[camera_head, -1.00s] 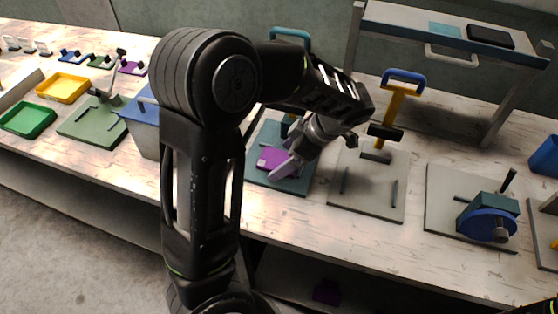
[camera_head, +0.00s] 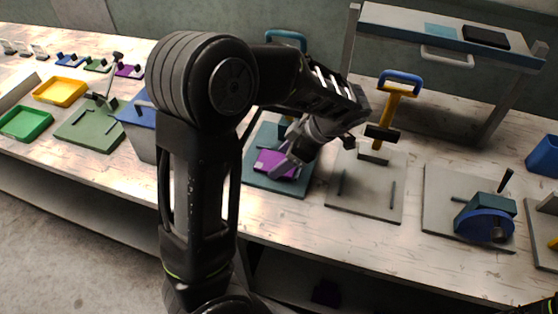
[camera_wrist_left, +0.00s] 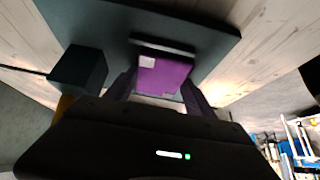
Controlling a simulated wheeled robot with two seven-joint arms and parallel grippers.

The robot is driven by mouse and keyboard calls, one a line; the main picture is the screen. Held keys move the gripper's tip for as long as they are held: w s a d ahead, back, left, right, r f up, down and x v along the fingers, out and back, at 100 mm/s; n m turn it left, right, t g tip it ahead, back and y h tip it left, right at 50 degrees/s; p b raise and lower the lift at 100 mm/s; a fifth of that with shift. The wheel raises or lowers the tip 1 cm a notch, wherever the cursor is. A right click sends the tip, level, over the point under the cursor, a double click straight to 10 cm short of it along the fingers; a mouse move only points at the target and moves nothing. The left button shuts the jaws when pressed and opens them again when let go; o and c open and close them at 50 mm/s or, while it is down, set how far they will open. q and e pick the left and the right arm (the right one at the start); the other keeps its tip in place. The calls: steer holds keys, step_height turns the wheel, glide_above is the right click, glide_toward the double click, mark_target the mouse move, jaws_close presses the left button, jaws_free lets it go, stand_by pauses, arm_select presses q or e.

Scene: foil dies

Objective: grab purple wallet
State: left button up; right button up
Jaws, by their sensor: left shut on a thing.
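The purple wallet (camera_head: 268,160) is on the dark teal base plate (camera_head: 272,184) of a press at the centre of the bench. My left gripper (camera_head: 284,168) reaches down over it and partly hides it. In the left wrist view the wallet (camera_wrist_left: 163,76) sits between the two fingers of my left gripper (camera_wrist_left: 160,92), which are shut on it. A pale patch shows on the wallet's upper left. I cannot tell whether the wallet touches the plate. My right gripper is not in view.
A blue-wheeled tool (camera_head: 485,222) is farther right. A blue-lidded box (camera_head: 140,122) stands left behind my arm. Green (camera_head: 26,122) and yellow trays (camera_head: 60,91) lie far left. A raised shelf (camera_head: 440,30) is behind.

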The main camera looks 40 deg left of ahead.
arm_select(q)
steer(key=shift+r+b, duration=0.15)
steer(key=shift+b, duration=0.3)
steer(key=shift+s+d+r, duration=0.1)
steer(key=shift+s, duration=0.15)
steer(key=s+d, duration=0.1)
steer(key=s, duration=0.2)
steer(key=s+d+b, duration=0.1)
steer(key=s, duration=0.2)
steer(key=s+d+b, duration=0.1)
steer(key=s, duration=0.2)
steer(key=shift+s+d, duration=0.2)
steer(key=shift+s, duration=0.2)
steer(key=s, duration=0.2)
steer(key=s+d, duration=0.1)
steer(key=s+d+p, duration=0.1)
steer(key=s, duration=0.1)
steer(key=shift+s+r, duration=0.15)
steer(key=shift+s, duration=0.15)
steer(key=shift+s+d, duration=0.15)
steer(key=shift+s, duration=0.4)
